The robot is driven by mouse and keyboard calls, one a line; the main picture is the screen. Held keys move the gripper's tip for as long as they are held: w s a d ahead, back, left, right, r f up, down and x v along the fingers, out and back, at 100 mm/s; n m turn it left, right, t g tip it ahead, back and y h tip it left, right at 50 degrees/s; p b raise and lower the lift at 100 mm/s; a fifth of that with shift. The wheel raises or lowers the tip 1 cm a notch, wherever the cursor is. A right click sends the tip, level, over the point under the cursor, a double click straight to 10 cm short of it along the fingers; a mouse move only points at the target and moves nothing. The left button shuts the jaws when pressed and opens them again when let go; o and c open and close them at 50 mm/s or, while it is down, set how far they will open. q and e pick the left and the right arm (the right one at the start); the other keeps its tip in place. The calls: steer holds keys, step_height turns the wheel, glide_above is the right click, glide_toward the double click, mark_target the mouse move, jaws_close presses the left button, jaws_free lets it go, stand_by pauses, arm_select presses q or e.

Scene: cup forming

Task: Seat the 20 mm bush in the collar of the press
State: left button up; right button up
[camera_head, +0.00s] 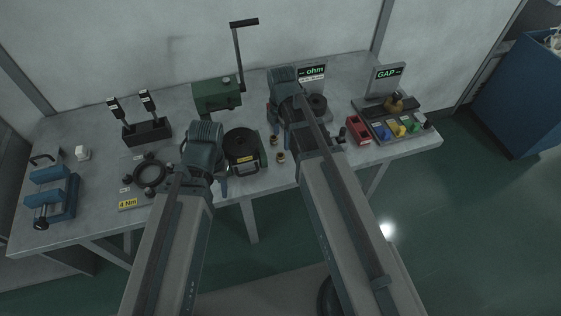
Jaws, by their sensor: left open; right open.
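Two small brass-coloured bushes (281,157) stand on the table between my two arms; their sizes cannot be read. A round black fixture (243,146) with a yellow label lies left of them. A green machine with a tall crank-like lever (217,96) stands behind; I cannot tell which of these is the press, and no collar can be made out. My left gripper (222,184) is open at the front left of the black fixture, partly hidden by its own arm. My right gripper (341,134) is open, right of the bushes, mostly hidden by its arm.
At left are a blue vise (48,197), a black ring fixture (149,174) with a "4 Nm" label and a black switch stand (147,131). At right are a red block (358,130), a tray of coloured pieces (404,129) and a "GAP" display (386,76). An "ohm" display (314,72) stands behind.

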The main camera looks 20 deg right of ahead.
steer(key=b, duration=0.4)
glide_above(280, 155)
steer(key=f, duration=0.5)
steer(key=shift+s+d, duration=0.2)
steer(key=shift+s, duration=0.05)
steer(key=f+b, duration=0.5)
steer(key=shift+w+a+f, duration=0.15)
steer(key=shift+w, duration=0.1)
jaws_close()
